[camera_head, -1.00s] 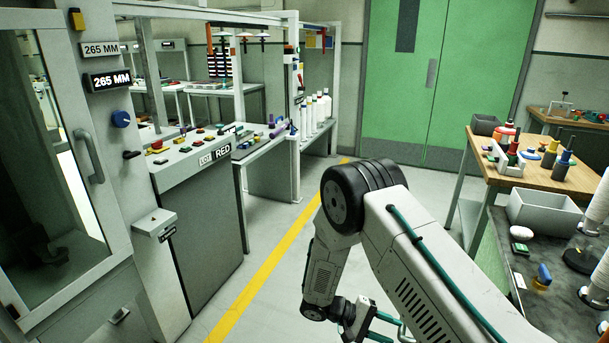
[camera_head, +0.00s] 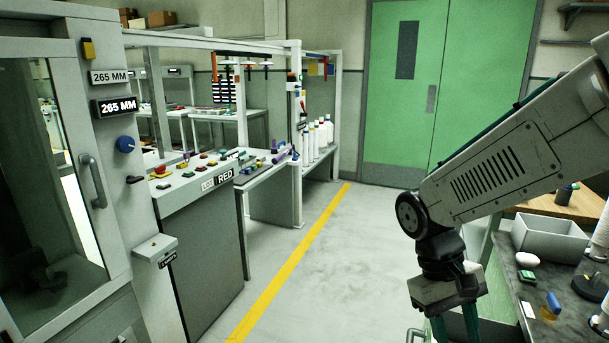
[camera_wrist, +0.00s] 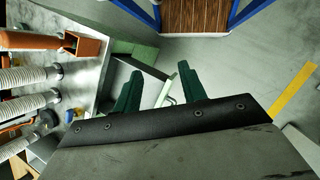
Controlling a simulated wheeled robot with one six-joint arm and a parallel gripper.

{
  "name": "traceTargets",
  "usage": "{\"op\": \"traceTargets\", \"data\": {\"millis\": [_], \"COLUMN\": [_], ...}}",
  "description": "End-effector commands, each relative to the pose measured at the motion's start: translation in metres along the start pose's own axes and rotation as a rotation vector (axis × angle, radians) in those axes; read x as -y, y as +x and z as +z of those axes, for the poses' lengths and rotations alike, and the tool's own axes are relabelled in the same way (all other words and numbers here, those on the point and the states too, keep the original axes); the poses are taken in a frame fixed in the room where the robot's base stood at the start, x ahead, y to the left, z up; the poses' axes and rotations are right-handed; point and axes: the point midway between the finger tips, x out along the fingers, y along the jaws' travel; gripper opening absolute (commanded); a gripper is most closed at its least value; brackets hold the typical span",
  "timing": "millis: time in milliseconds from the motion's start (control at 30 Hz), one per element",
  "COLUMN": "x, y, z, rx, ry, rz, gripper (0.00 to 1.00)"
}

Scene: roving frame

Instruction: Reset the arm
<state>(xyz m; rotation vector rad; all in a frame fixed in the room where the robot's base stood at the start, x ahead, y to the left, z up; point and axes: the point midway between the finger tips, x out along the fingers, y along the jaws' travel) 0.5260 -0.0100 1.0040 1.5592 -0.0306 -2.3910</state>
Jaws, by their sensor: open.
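My gripper (camera_head: 455,326) hangs from my arm at the lower right of the head view, pointing down beside the right-hand workbench. Its fingertips are cut off by the bottom edge there. In the wrist view my gripper (camera_wrist: 158,88) shows two green fingers spread apart, with nothing held between them. My arm reaches in from the upper right of the head view and covers part of the bench.
A machine panel marked RED (camera_head: 224,177) and a glass-doored cabinet (camera_head: 60,170) stand at the left. A grey bin (camera_head: 550,245) sits on the dark right-hand bench (camera_head: 530,325). Green double doors (camera_head: 440,90) are at the back. The floor (camera_head: 345,260) between is clear, with a yellow line.

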Motion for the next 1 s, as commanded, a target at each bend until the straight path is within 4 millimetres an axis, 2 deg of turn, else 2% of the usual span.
{"op": "traceTargets", "data": {"millis": [33,200,500,700,967,1000], "x": [-0.001,0.0,-0.002,-0.01,-0.013,-0.013], "y": [-0.006,-0.016,-0.028,-0.038,-0.04,-0.04], "z": [0.015,0.059,0.118,0.135,0.138,0.138], "rx": [-0.045,-0.177,-0.413,-0.514,-0.527,-0.526], "ry": [0.009,0.035,0.145,0.191,0.206,0.206], "rz": [-0.032,-0.121,-0.209,-0.207,-0.207,-0.207], "gripper": [0.41,0.41,0.41,0.41,0.41,0.39]}}
